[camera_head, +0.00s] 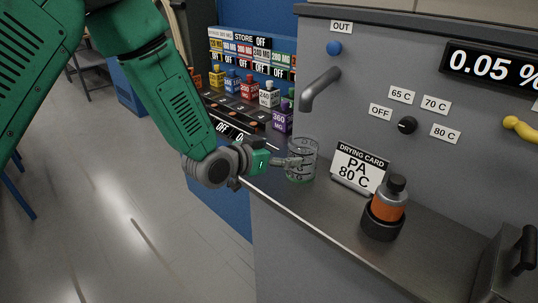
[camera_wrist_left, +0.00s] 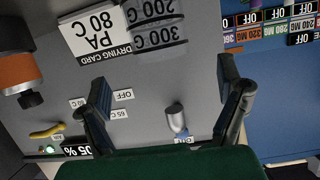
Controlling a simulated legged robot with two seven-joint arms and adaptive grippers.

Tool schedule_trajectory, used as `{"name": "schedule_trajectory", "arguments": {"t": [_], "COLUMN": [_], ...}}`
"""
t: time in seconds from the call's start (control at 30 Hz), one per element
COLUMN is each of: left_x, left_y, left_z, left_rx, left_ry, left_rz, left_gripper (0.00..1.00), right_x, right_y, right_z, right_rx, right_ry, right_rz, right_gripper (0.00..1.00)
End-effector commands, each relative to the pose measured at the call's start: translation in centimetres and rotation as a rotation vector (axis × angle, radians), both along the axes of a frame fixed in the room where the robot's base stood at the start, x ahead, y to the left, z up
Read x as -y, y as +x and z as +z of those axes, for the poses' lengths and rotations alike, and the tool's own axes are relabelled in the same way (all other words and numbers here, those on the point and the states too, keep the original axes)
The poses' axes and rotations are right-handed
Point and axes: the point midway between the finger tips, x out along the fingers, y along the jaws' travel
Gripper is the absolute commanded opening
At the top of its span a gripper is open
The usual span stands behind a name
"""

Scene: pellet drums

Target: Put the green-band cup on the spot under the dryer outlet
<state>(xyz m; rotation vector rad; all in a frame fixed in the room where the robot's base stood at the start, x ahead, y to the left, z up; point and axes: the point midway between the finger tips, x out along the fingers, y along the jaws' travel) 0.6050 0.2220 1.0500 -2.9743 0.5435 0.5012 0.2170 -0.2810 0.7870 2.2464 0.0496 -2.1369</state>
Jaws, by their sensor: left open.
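A clear cup (camera_head: 301,160) with dark markings and a greenish tint low down stands upright on the metal counter, below the dryer outlet (camera_head: 318,92). In the left wrist view the cup (camera_wrist_left: 157,28) is at the top, with no green band visible there. My left gripper (camera_head: 284,162) is at the cup's left side in the head view. In the wrist view its fingers (camera_wrist_left: 165,85) are wide apart and the cup lies just beyond their tips, between them. The outlet (camera_wrist_left: 176,119) also shows there. I cannot make out the marked spot; the right gripper is out of view.
A drying card (camera_head: 359,169) stands right of the cup. An orange-banded bottle (camera_head: 388,204) sits in a dark holder farther right. A metal box (camera_head: 508,265) is at the right edge. Coloured bottles (camera_head: 249,90) line a rack behind on the left.

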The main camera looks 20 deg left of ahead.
Motion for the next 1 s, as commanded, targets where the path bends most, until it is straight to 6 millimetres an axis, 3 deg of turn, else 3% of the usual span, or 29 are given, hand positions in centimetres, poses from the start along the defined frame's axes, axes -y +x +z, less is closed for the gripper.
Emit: {"name": "schedule_trajectory", "arguments": {"t": [0.2, 0.57, 0.67, 0.77, 0.9, 1.0], "left_x": [-1.1, -1.5, -1.5, -1.8, -2.8, -3.9], "left_y": [-3.0, -4.2, -6.0, -10.2, -19.8, -27.1], "left_z": [1.1, 0.8, -2.8, -9.2, -18.4, -22.8], "left_rx": [0.000, -0.018, -0.115, -0.305, -0.635, -0.847], "left_ry": [-0.001, 0.002, 0.011, 0.035, 0.093, 0.141], "left_rz": [0.000, 0.002, 0.018, 0.053, 0.127, 0.186], "left_gripper": [0.86, 0.86, 0.86, 0.86, 0.86, 0.86], "right_x": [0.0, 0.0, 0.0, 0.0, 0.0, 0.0], "right_y": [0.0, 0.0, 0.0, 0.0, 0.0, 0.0], "right_z": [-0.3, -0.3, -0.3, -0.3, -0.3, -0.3], "right_rx": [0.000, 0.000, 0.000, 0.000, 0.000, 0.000], "right_ry": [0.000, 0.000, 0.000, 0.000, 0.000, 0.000], "right_rz": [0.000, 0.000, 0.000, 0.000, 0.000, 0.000], "right_gripper": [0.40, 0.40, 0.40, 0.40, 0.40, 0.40]}}
